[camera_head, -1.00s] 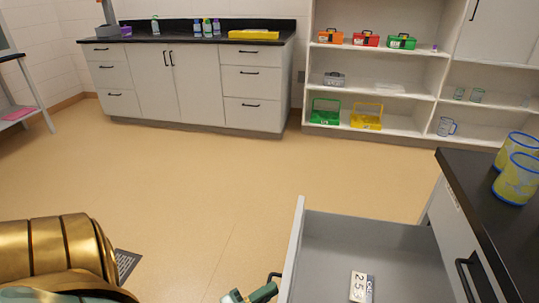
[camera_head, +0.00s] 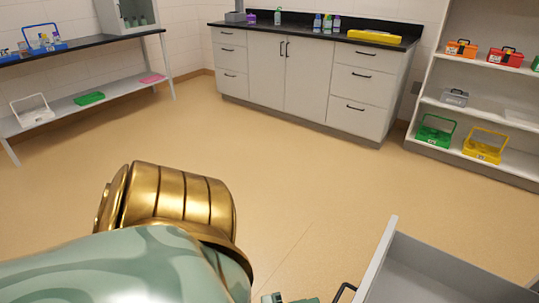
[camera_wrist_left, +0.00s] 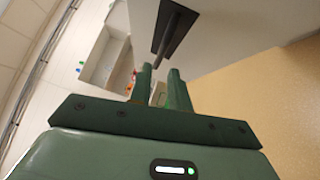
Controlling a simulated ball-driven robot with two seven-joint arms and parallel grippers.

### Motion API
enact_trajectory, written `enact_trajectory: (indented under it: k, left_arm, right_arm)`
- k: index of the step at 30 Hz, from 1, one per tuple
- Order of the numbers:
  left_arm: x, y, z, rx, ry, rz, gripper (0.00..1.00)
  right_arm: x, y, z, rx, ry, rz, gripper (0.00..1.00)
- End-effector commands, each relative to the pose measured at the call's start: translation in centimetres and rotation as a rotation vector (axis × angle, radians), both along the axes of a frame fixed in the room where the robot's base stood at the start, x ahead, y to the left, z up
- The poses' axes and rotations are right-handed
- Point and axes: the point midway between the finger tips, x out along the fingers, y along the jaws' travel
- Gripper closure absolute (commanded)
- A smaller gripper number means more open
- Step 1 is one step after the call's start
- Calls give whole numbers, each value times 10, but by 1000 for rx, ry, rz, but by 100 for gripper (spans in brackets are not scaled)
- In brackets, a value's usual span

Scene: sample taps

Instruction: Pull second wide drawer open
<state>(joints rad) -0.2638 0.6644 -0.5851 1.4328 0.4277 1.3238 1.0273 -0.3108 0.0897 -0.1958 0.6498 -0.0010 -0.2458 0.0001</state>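An open grey drawer (camera_head: 415,278) stands at the lower right of the head view, its front panel facing left. Its dark bar handle (camera_head: 343,291) shows at the bottom edge and also in the left wrist view (camera_wrist_left: 172,30). My left gripper (camera_head: 285,298) barely shows at the bottom of the head view, left of the handle with a gap between. In the left wrist view its two green fingers (camera_wrist_left: 161,80) are parted with nothing clearly held, pointing toward the handle. Most of the drawer is cut off by the frame. My right gripper is out of view.
Open tan floor (camera_head: 290,190) lies beyond the drawer. A white cabinet with a black top (camera_head: 300,75) stands at the back. A shelf unit (camera_head: 460,120) with toolboxes is at the right, and a bench with a lower shelf (camera_head: 110,95) at the left.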

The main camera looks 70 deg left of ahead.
Motion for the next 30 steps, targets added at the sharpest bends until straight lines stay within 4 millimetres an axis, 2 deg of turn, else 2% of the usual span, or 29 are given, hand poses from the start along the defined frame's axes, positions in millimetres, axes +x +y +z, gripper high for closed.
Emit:
enact_trajectory:
  k: [1,6,12,17,30]
  left_arm:
    - [-14,2,-1,2,4,0,81]
    - [-56,8,-8,0,3,1,81]
    - [-86,13,-12,1,2,1,81]
    - [-93,14,-13,0,1,0,81]
    - [-92,14,-13,0,1,0,81]
  right_arm:
    - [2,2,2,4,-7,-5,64]
    - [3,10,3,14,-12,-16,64]
    - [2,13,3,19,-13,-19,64]
    - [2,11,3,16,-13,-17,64]
    - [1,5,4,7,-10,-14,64]
